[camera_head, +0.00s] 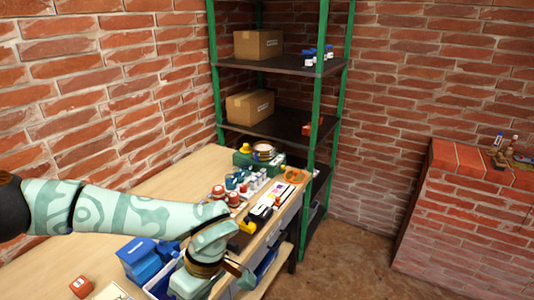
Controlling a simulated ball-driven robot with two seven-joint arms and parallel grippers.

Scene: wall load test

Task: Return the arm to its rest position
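My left arm reaches in from the left side across the wooden workbench (165,186). Its forearm is pale mint with darker teal patterns and bends down at the wrist. My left gripper (238,274) is at the bench's front edge, beside a blue-and-white bin (160,286). Its fingers are small and partly hidden by the wrist, so I cannot tell whether they are open or shut. I see nothing clearly held. My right arm and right gripper are out of view.
Blue boxes (140,259) and an orange-brown block (81,287) lie near the arm. Small bottles and tools crowd the bench's far end. A green-post shelf (212,95) holds cardboard boxes (257,44). A brick ledge (470,165) stands right; floor between is clear.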

